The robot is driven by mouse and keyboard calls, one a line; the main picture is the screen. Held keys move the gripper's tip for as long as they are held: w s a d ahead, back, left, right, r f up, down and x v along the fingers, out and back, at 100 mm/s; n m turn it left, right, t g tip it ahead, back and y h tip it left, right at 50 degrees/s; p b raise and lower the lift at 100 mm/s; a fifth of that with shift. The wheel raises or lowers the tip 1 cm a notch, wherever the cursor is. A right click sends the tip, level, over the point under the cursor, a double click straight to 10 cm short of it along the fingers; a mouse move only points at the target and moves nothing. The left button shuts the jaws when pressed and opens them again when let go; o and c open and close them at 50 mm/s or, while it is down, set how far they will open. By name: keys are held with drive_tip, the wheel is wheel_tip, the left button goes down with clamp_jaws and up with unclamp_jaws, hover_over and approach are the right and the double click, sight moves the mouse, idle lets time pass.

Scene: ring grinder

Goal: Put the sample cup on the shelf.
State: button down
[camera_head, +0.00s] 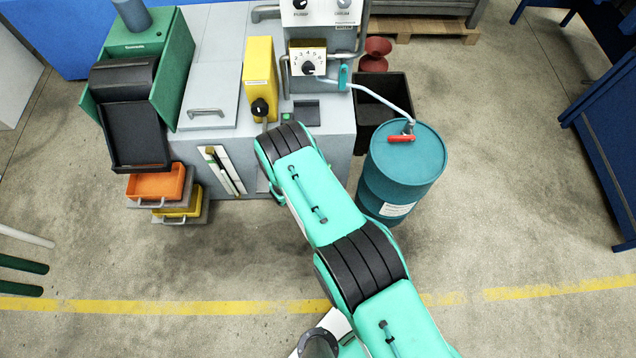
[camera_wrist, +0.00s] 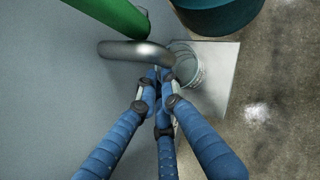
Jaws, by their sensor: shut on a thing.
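The sample cup (camera_wrist: 188,66) looks like a small grey metal cup and shows in the wrist view, partly behind a bent grey pipe and my fingers. My gripper (camera_wrist: 163,82) has blue segmented fingers that close together at the cup's left side. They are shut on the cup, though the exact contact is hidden. A pale flat plate, seemingly the shelf (camera_wrist: 226,78), shows behind and below the cup. I cannot tell whether the cup touches it. In the head view my arm hides the gripper, cup and shelf.
The bent grey pipe (camera_wrist: 135,50) and a green bar (camera_wrist: 110,12) are close to my fingers. A grey machine wall (camera_wrist: 60,90) fills the left. A blue drum (camera_head: 402,172) stands right of my arm, beside the grinder (camera_head: 210,90). Concrete floor is open in front.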

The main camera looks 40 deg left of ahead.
drive_tip(key=shift+s+d+f, duration=0.1)
drive_tip(key=shift+d+f, duration=0.05)
drive_tip(key=shift+f, duration=0.4)
drive_tip(key=shift+f, duration=0.1)
drive_tip(key=c, duration=1.9)
unclamp_jaws()
drive_tip(key=shift+s+r, duration=0.4)
drive_tip(key=shift+r, duration=0.15)
drive_tip(key=p+v, duration=0.2)
drive_tip(key=v, duration=0.8)
drive_tip(key=shift+s+r+p, duration=0.25)
drive_tip(key=shift+s+p, duration=0.1)
